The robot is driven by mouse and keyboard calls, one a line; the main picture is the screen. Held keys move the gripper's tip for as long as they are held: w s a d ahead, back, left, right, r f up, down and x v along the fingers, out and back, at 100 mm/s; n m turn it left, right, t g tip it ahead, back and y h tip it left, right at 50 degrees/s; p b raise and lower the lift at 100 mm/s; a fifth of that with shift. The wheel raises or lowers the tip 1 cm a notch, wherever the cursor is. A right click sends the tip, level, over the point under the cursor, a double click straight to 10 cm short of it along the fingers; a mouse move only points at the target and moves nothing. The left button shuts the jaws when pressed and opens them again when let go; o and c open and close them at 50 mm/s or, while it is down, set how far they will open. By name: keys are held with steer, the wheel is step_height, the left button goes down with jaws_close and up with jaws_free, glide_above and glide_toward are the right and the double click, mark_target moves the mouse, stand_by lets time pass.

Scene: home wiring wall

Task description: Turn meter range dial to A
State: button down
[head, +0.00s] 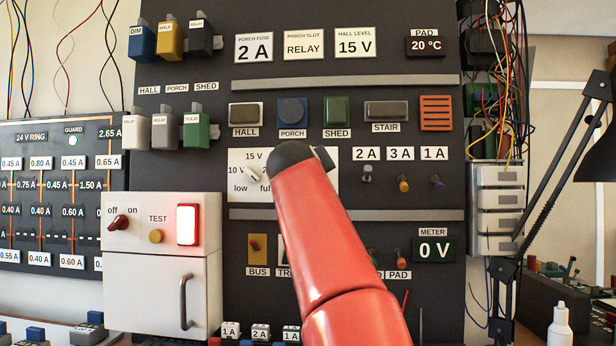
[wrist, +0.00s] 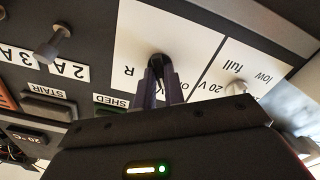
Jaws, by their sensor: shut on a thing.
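The meter range dial is a dark knob (wrist: 157,62) on a white plate (wrist: 180,35), seen in the wrist view. My gripper (wrist: 158,70) is shut on this knob, with one dark finger on each side. The letter R shows on the plate beside the fingers, and other lettering is partly covered by them. The A mark is not visible, and I cannot tell where the dial points. In the head view my red arm covers the dial and most of its plate; only the plate's right part (head: 328,185) shows.
A pale dial (head: 252,174) marked low and full sits just left, also in the wrist view (wrist: 236,87). Toggles (head: 367,175) stand to the right, switches (head: 292,112) above. The meter display (head: 434,249) reads 0 V. A grey rail (head: 420,215) runs below.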

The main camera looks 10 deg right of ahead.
steer(key=shift+m+b, duration=0.45)
steer(key=shift+m, duration=4.55)
steer(key=c, duration=1.5)
jaws_free()
steer(key=b+v, duration=0.3)
steer(key=v, duration=0.4)
steer(key=shift+s+a+b, duration=0.15)
steer(key=shift+s+b, duration=0.2)
steer(key=shift+b, duration=0.05)
